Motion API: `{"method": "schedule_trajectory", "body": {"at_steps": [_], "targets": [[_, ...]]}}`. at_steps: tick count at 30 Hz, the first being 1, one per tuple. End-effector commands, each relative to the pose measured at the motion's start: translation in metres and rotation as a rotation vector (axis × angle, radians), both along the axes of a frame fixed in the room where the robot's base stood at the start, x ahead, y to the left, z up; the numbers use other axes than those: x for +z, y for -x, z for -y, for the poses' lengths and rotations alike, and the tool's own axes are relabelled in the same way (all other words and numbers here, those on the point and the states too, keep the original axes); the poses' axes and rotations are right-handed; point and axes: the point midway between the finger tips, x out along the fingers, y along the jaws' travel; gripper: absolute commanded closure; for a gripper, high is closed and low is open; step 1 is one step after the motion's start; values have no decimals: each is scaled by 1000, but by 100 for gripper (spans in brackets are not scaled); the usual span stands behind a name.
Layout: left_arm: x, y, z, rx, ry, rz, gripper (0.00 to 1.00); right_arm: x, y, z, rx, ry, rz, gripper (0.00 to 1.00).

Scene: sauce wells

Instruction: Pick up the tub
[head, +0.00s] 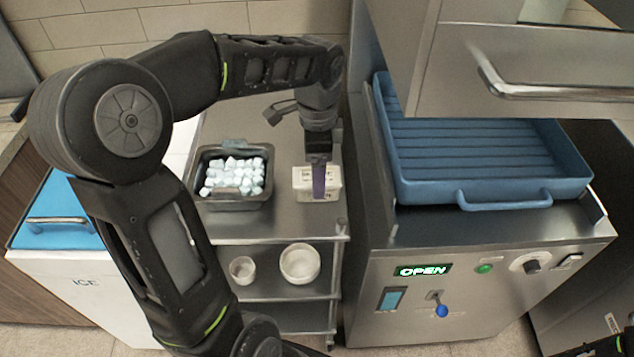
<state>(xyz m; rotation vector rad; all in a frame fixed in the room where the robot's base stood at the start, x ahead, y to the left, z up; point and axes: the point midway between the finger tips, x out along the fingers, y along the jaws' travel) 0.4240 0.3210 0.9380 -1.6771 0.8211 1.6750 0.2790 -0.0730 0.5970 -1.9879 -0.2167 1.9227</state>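A white tub (302,190) with dark print on it stands on the top of the steel shelf cart, right of a dark pan. My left gripper (319,182) reaches down over the tub from above. One purple finger shows in front of the tub's near face. The other finger is hidden, so I cannot tell whether the gripper grips the tub or only stands around it. The tub looks upright and at the cart top. My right gripper is not in view.
The dark pan (236,206) holds many pale cubes. Two white bowls (300,264) (242,270) sit on the shelf below. A steel machine with a blue rack (490,170) and an "OPEN" display stands right. A white ice bin (85,290) with a blue lid stands left.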

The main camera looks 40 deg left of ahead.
Motion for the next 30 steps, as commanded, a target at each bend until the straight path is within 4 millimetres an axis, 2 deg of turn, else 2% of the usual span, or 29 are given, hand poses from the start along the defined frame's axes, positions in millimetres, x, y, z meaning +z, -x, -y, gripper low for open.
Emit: {"method": "schedule_trajectory", "body": {"at_steps": [3, 8, 26, 30], "targets": [[-19, 2, 0, 0, 0, -5, 22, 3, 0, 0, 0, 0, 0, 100], [-34, 2, 0, -1, 0, -4, 22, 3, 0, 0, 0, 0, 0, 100], [-34, 1, 0, 0, 0, -1, 22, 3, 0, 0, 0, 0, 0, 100], [-34, 1, 0, 0, 0, -1, 33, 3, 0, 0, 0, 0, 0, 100]]}}
